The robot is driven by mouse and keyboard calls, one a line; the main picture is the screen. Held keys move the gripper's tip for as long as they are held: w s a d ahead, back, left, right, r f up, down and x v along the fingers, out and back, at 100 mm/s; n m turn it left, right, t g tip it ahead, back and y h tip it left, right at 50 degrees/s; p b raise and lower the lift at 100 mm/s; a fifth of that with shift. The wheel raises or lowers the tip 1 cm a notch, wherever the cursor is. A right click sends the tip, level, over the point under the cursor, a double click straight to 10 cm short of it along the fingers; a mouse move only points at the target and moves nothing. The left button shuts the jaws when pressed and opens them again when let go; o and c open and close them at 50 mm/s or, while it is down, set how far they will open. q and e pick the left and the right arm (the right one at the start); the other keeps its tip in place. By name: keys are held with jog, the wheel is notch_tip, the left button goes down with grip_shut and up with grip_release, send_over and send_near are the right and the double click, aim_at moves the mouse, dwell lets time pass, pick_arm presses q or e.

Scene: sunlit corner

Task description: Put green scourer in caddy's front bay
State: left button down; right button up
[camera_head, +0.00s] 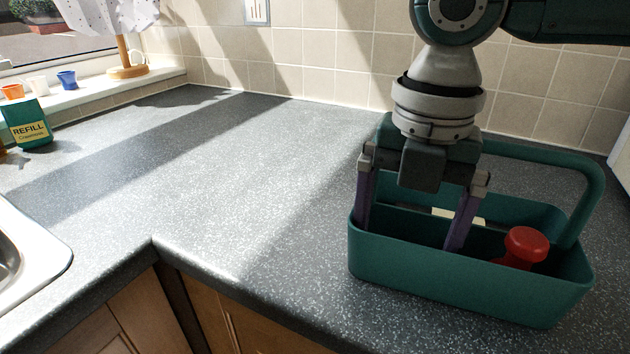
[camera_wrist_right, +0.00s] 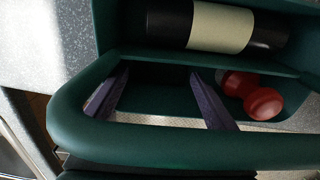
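The teal caddy (camera_head: 470,288) stands on the worktop at the right of the head view, with its arched handle at the right. My right gripper (camera_head: 411,236) is lowered into the caddy's front bay, its two purple fingers wide apart. In the wrist view the fingers (camera_wrist_right: 159,73) reach into the bay, with only dark green visible between them. I cannot make out the green scourer apart from the caddy's own green; the front wall hides the bay floor in the head view. My left gripper is not in view.
A red knobbed object (camera_head: 525,246) occupies the front bay's right part. A black cylinder with a cream label (camera_wrist_right: 222,27) lies in the rear bay. A green refill box (camera_head: 27,125) stands far left by the sink (camera_head: 22,250). The middle worktop is clear.

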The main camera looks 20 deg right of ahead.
notch_tip(320, 180, up, 13)
jog(key=p, duration=0.1)
jog(key=shift+s+r, duration=0.15)
dwell(0.5)
